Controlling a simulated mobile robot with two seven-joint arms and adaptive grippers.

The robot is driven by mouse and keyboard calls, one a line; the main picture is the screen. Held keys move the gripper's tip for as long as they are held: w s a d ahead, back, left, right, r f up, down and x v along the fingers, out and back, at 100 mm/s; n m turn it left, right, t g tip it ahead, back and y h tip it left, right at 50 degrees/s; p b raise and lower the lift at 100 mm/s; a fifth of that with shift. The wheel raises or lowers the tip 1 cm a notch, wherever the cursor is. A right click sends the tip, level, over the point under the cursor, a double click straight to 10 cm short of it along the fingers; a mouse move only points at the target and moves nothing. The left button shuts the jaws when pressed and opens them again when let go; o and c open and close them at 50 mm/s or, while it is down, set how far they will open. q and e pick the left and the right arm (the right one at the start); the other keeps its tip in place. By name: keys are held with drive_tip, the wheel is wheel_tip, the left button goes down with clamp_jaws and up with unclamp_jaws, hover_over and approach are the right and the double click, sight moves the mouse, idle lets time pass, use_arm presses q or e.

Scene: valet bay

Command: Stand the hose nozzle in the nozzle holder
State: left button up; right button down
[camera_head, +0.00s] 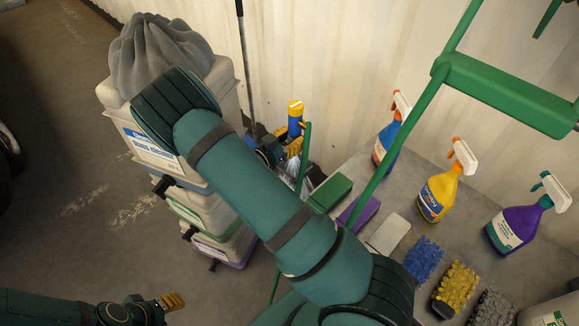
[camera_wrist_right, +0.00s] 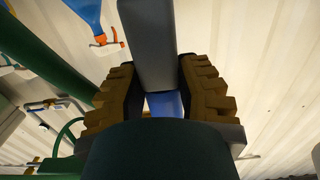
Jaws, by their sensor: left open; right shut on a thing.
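My right arm reaches across the head view, and its gripper (camera_head: 292,147) is beside the wall behind a green post. It is shut on what appears to be the hose nozzle (camera_head: 295,118), blue with a yellow end, standing roughly upright above the fingers. In the right wrist view the fingers (camera_wrist_right: 158,98) close around it; a dark grey part (camera_wrist_right: 142,45) and a blue part show between them. Its lower end is hidden. I cannot pick out the nozzle holder for certain. My left gripper (camera_head: 165,303) is open and empty at the bottom left, low over the floor.
Stacked grey bins (camera_head: 150,140) with a grey bag on top stand left of my right arm. On the right, a grey shelf with a green frame (camera_head: 500,90) carries spray bottles (camera_head: 438,193), brushes (camera_head: 455,288) and blocks.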

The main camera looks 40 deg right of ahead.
drive_tip(key=f, duration=0.2)
drive_tip(key=f+b, duration=0.1)
drive_tip(key=f, duration=0.1)
drive_tip(key=shift+s+f, duration=0.2)
drive_tip(key=shift+f, duration=0.2)
drive_tip(key=shift+f+b, duration=0.45)
drive_tip(key=shift+f, duration=1.85)
drive_tip(key=shift+f, duration=0.15)
drive_tip(key=c, duration=0.7)
unclamp_jaws()
drive_tip(key=shift+w, duration=0.1)
drive_tip(key=shift+c, duration=0.2)
